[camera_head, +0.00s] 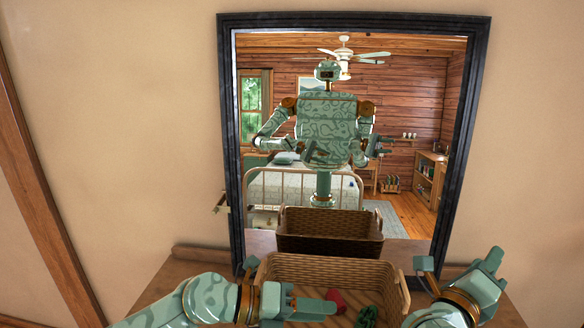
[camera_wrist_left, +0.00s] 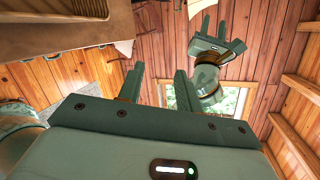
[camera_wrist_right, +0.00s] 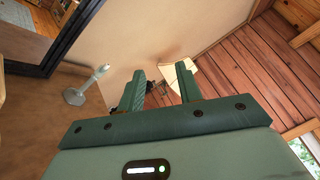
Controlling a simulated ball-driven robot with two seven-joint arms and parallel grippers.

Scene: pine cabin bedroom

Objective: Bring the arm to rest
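My left gripper (camera_head: 325,307) is in front of the wicker basket's (camera_head: 290,265) near left side in the head view, its fingers pointing right. In the left wrist view its two fingers (camera_wrist_left: 158,78) stand apart with nothing between them. My right gripper (camera_head: 492,260) is to the right of the basket, pointing up and away. In the right wrist view its fingers (camera_wrist_right: 160,72) are also apart and empty. The right gripper also shows in the left wrist view (camera_wrist_left: 215,32). Whether either arm touches the basket cannot be told.
The basket stands on a wooden top (camera_head: 180,268) and holds a red item (camera_head: 335,301) and a green item (camera_head: 368,316). A dark-framed mirror (camera_head: 231,150) behind it reflects me, a bed and a shelf. A grey-green candlestick-like object (camera_wrist_right: 86,86) shows in the right wrist view.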

